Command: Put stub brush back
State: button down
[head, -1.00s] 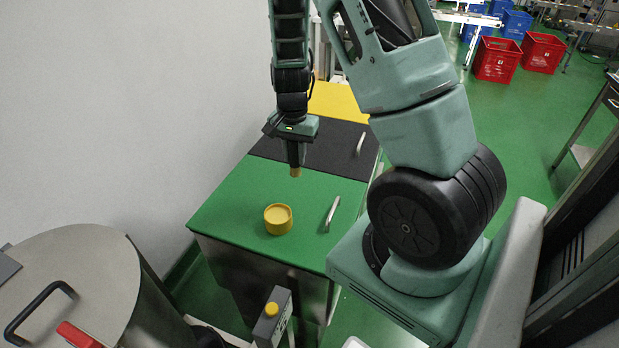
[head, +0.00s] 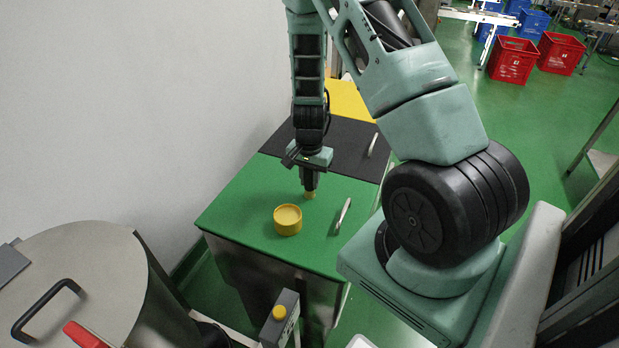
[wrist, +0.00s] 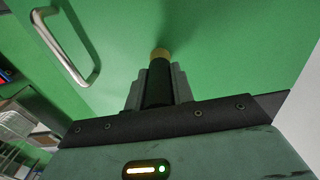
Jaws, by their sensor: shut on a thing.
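The stub brush (wrist: 158,84) has a black round handle and a tan tip. My gripper (head: 309,184) is shut on it and holds it tip-down over the green panel. In the wrist view the jaws of my gripper (wrist: 157,95) sit on both sides of the black handle. The brush's tan tip (head: 310,195) also shows in the head view, close above or at the green top; I cannot tell whether it touches. A round yellow cup (head: 288,232) stands on the green top, nearer the camera and slightly left of the brush. The brush is outside the cup.
The cabinet top has green (head: 241,205), black and yellow (head: 350,101) sections. Metal handles, one at the right (head: 343,214), stand up from it. A white wall (head: 120,110) is close at left. A steel drum (head: 90,270) and a grey box with a yellow button (head: 279,312) are in front.

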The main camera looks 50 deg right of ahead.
jog(key=shift+f, duration=0.2)
jog(key=c, duration=1.2)
grip_release()
jog(key=shift+r, duration=0.1)
jog(key=shift+r, duration=0.1)
